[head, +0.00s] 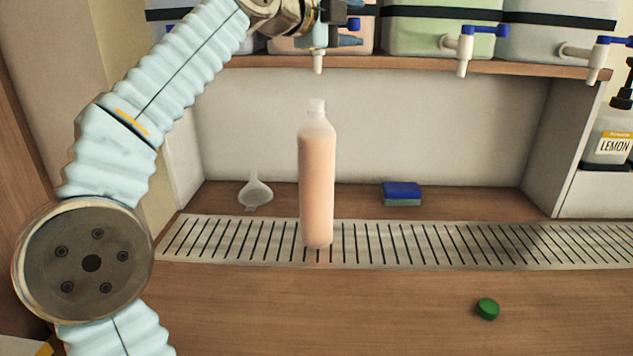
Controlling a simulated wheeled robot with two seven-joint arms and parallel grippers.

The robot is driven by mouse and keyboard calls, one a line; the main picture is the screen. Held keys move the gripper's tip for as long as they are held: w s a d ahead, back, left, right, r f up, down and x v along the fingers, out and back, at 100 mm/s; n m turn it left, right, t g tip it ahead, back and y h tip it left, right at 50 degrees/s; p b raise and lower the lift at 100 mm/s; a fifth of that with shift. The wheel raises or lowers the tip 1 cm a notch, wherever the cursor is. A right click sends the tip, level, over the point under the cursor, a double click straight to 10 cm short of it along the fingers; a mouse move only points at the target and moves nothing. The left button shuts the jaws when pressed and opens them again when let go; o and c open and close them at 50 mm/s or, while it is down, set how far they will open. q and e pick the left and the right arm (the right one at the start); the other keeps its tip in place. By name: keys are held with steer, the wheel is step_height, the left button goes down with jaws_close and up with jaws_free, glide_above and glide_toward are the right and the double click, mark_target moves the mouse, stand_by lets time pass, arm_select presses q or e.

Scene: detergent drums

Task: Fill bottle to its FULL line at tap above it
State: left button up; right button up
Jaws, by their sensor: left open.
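A tall translucent bottle (316,185) stands upright and uncapped on the slotted drip grate (440,245). Pinkish-orange liquid fills most of its body, up to near the shoulder. I cannot make out a FULL line from here. The white tap spout (318,62) is above the bottle's open neck, with a gap between them, and I see no stream there. My left gripper (338,20) is at the tap's blue handle at the top edge; it is open, and its fingers are partly cut off and hard to tell from the tap. My right gripper is out of view.
A green cap (487,309) lies on the wooden counter at front right. A white funnel (255,192) and a blue-green sponge (402,193) lie behind the grate. Other drums with blue-handled taps (463,50) line the shelf. A LEMON pump bottle (612,140) stands at far right.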

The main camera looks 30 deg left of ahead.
arm_select(q)
steer(key=o, duration=0.4)
steer(key=shift+b+v, duration=0.5)
steer(key=shift+v, duration=1.65)
steer(key=b+v, duration=0.1)
steer(key=v, duration=1.3)
steer(key=shift+f, duration=0.15)
